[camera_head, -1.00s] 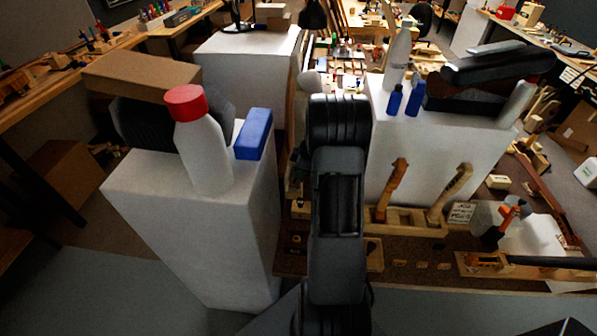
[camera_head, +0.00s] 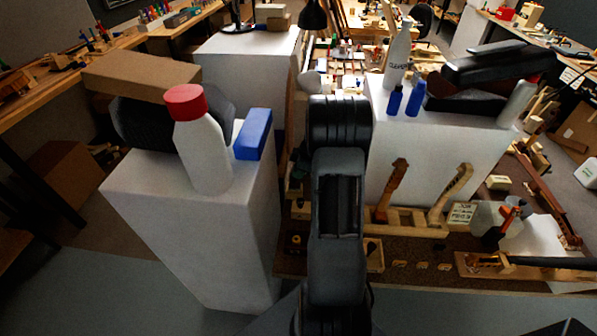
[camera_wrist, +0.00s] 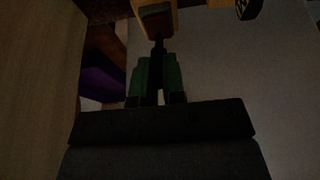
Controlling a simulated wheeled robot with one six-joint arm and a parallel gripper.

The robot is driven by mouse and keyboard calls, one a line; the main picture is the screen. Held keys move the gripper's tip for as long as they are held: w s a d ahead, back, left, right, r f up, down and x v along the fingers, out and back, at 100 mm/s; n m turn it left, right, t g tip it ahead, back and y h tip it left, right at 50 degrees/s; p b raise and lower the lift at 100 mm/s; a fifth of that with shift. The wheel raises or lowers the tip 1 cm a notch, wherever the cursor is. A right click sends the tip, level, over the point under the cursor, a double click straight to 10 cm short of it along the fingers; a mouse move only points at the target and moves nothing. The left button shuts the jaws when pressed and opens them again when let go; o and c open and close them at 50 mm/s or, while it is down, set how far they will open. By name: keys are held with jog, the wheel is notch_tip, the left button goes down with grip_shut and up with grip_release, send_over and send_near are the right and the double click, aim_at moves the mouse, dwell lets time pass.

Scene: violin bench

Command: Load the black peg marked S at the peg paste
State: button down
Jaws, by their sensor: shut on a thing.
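My gripper (camera_wrist: 157,88) shows in the wrist view with its two green-sided fingers close together. It is shut on a slim dark thing (camera_wrist: 158,47) whose end sticks out past the fingertips. This fits the black peg, but no S mark is readable. A brown and tan wooden piece (camera_wrist: 157,20) lies just beyond its tip; I cannot tell whether they touch. In the head view my own arm hides the gripper and the peg. I cannot make out the peg paste for certain in either view.
A white pedestal (camera_head: 235,250) with a red-capped bottle (camera_head: 198,140) and a blue box (camera_head: 254,134) stands left. Another white block (camera_head: 400,160) stands right, behind a wooden rack (camera_head: 405,222). An orange-handled tool (camera_head: 499,228) is further right. Grey floor is clear in front.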

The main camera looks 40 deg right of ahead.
jog(key=shift+r+p, duration=1.35)
jog(key=shift+r, duration=2.1)
